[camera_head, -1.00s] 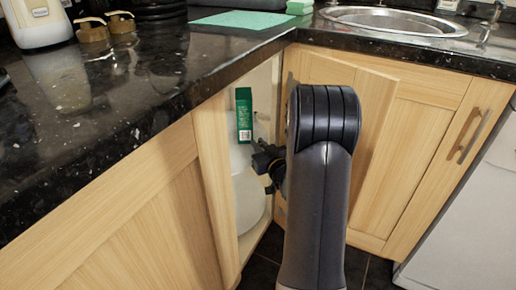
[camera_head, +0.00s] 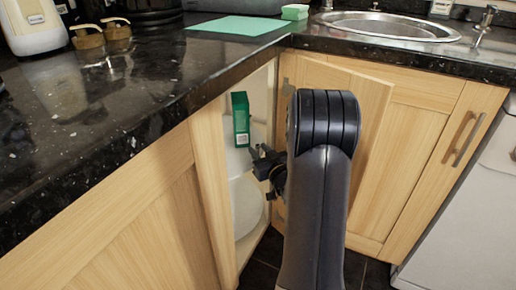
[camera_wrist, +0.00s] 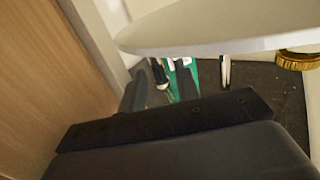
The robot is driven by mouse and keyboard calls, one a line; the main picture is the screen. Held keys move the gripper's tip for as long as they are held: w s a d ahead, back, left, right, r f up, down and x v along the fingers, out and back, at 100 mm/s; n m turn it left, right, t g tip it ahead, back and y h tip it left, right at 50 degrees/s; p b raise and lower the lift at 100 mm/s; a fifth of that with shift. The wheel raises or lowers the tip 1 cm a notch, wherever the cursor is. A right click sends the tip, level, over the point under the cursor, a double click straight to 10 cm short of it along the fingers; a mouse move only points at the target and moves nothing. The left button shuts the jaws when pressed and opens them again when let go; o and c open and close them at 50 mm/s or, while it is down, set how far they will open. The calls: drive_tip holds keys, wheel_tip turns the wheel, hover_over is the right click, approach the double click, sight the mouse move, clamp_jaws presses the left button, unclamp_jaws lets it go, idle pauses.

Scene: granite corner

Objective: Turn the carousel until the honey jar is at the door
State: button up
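The carousel shows through the open corner cabinet as white round shelves (camera_head: 247,205). A green box (camera_head: 241,119) stands in the cabinet opening, above the lower shelf. My gripper (camera_head: 258,160) is at the opening, just below and right of the box; my arm hides much of the interior. In the wrist view, a white shelf edge (camera_wrist: 215,42) crosses the top, with a gold lid (camera_wrist: 297,60) at the right. I cannot tell whether this lid belongs to the honey jar. My finger spread and any contact are unclear.
The folded wooden door (camera_head: 375,110) stands right of the opening, and a wooden cabinet panel (camera_head: 207,170) borders it on the left. The dark granite worktop (camera_head: 150,75) overhangs the opening. A sink (camera_head: 385,25) is at the back right.

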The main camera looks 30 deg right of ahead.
drive_tip(key=s+p, duration=0.2)
drive_tip(key=s, duration=0.7)
drive_tip(key=shift+a, duration=0.2)
drive_tip(key=shift+o, duration=0.4)
drive_tip(key=shift+s, duration=0.1)
